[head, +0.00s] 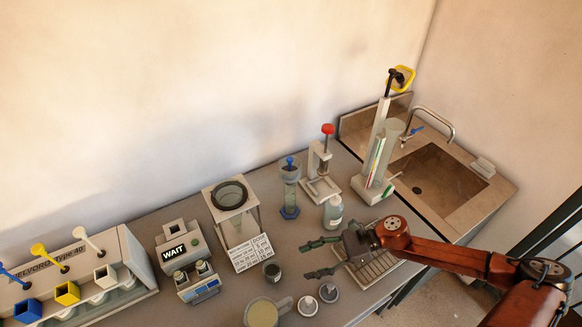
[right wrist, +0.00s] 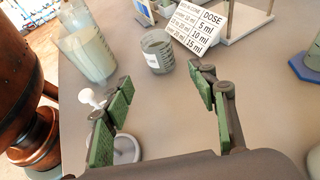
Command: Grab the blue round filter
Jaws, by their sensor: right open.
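No clearly blue round filter can be made out. Two small round grey discs with pale knobs, one front-left disc (head: 308,306) and one back-right disc (head: 329,293), lie on the bench below my right gripper (head: 304,261) in the head view. Their exact colours are hard to tell. In the right wrist view, a pale-rimmed disc (right wrist: 126,150) and a white knob (right wrist: 88,96) show beside the left finger, partly hidden by it. My right gripper (right wrist: 161,79) is open and empty, its fingers apart above the bench. My left gripper is out of view.
A small glass beaker (right wrist: 157,57) stands beyond the fingertips, with a larger jug (head: 262,313) left of the discs. A dose card (head: 250,252), a blue-based cylinder (head: 290,190) and a bottle (head: 333,211) stand behind. A rack (head: 372,270) lies under my right wrist.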

